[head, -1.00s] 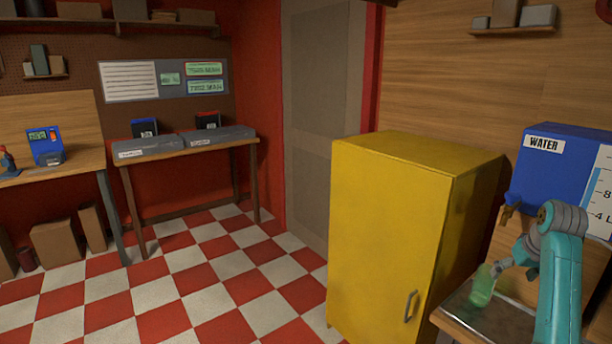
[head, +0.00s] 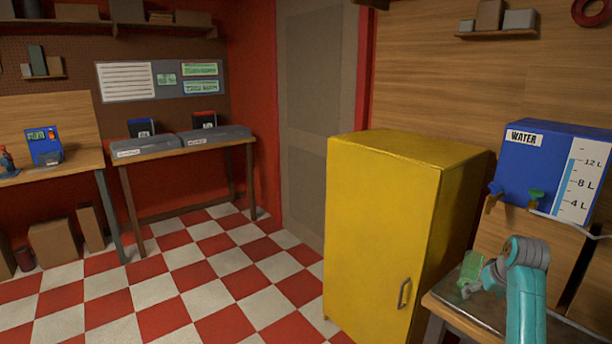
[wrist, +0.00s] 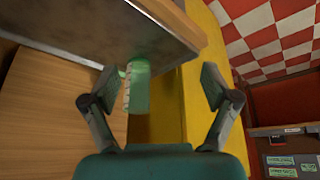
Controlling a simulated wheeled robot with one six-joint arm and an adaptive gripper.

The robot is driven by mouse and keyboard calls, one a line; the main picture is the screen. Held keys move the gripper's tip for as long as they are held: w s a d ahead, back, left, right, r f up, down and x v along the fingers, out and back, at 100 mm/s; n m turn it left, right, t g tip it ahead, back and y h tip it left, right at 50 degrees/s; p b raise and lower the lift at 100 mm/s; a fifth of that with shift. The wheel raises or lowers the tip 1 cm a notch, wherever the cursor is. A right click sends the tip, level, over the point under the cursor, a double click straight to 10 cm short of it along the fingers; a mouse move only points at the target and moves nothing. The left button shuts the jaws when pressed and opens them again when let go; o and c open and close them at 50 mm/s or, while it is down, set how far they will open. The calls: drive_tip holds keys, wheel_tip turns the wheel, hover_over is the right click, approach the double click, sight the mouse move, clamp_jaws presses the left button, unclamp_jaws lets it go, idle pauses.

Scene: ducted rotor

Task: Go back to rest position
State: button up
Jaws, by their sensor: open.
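A translucent green cup (head: 473,265) stands at the left end of the grey-topped bench in the head view. It also shows in the wrist view (wrist: 138,88), with pale marks along its side, in the gap between the fingers. My gripper (wrist: 160,84) is open, with its two fingers spread apart and neither visibly closed on the cup. In the head view my gripper (head: 486,275) is just right of the cup, small and partly overlapped by my teal arm. The exact distance between fingers and cup cannot be told.
A blue water tank (head: 545,170) with small taps stands behind the bench (head: 455,305). A yellow cabinet (head: 380,230) stands close on the left of the bench. The checkered floor (head: 190,290) further left is clear.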

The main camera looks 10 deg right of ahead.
drive_tip(key=s+a+f+n+t, duration=0.15)
drive_tip(key=s+a+f, duration=0.25)
drive_tip(key=a+f, duration=0.7)
drive_tip(key=s+a+f+m+t, duration=0.15)
drive_tip(key=s+a+f, duration=0.25)
drive_tip(key=a+f, duration=0.7)
drive_tip(key=s+a+f+n+t, duration=0.1)
drive_tip(key=s+a+f, duration=0.3)
drive_tip(key=s+a, duration=0.35)
drive_tip(key=s+a+r+n+t, duration=0.1)
drive_tip(key=s+a+r+t, duration=0.1)
drive_tip(key=s+a, duration=0.5)
drive_tip(key=s+a+r+n+t, duration=0.1)
drive_tip(key=s+a+r, duration=0.15)
drive_tip(key=s, duration=0.75)
drive_tip(key=s+a+r+n+t+y, duration=0.1)
drive_tip(key=s+a+r, duration=0.4)
drive_tip(key=s+r, duration=1)
drive_tip(key=shift+t+y, duration=0.5)
drive_tip(key=shift+t, duration=0.5)
